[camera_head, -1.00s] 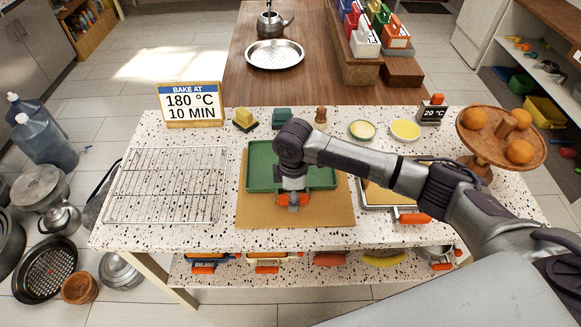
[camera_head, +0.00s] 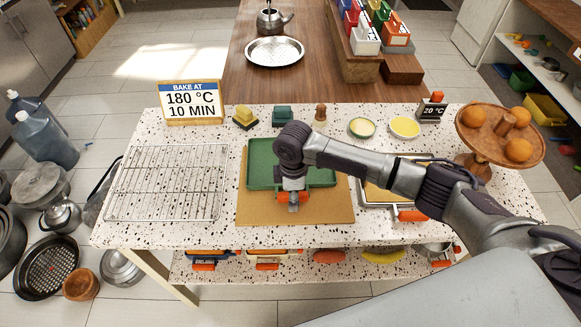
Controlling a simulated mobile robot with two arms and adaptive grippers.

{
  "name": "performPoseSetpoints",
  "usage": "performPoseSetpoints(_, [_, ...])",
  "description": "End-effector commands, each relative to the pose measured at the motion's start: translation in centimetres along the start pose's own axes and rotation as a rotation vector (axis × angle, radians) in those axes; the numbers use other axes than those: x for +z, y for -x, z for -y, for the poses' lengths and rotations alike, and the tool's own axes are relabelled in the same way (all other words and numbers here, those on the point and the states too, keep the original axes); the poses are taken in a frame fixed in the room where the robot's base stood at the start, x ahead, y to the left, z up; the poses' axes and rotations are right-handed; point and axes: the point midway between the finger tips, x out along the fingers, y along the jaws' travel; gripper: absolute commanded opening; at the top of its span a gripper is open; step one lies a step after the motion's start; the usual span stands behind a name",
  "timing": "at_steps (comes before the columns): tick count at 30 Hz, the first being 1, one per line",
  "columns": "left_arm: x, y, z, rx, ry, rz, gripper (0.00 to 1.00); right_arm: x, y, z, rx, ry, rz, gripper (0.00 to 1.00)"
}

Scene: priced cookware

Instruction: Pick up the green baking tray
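The green baking tray (camera_head: 263,173) lies flat on a brown board (camera_head: 255,209) in the middle of the speckled counter. An orange handle (camera_head: 308,197) shows at its near edge. My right arm reaches in from the right across the tray. My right gripper (camera_head: 293,203) points down at the orange handle, covering the handle's middle. The arm's wrist hides part of the tray. I cannot tell whether the fingers are closed on the handle. My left gripper is not in view.
A wire cooling rack (camera_head: 168,184) lies to the left. Another tray (camera_head: 376,194) with an orange handle sits right of the board, partly under my arm. A wooden stand (camera_head: 480,143) with oranges is at the right. A baking sign (camera_head: 192,103) and small items line the back.

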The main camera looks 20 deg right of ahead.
Motion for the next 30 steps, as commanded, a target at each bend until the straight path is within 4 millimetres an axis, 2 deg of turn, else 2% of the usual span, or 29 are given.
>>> performPoseSetpoints(2, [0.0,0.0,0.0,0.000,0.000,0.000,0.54,0.0,0.0,0.0,0.000,0.000,0.000,0.52])
performPoseSetpoints(12, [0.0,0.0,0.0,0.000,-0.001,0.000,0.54,0.0,0.0,0.0,0.000,0.000,0.000,0.00])
performPoseSetpoints(26, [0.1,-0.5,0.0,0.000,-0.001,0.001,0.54,0.0,0.2,-0.1,0.003,0.000,-0.001,0.00])
performPoseSetpoints(30, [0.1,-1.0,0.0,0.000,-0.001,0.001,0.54,-0.1,1.6,-0.1,0.004,0.001,-0.004,0.00])
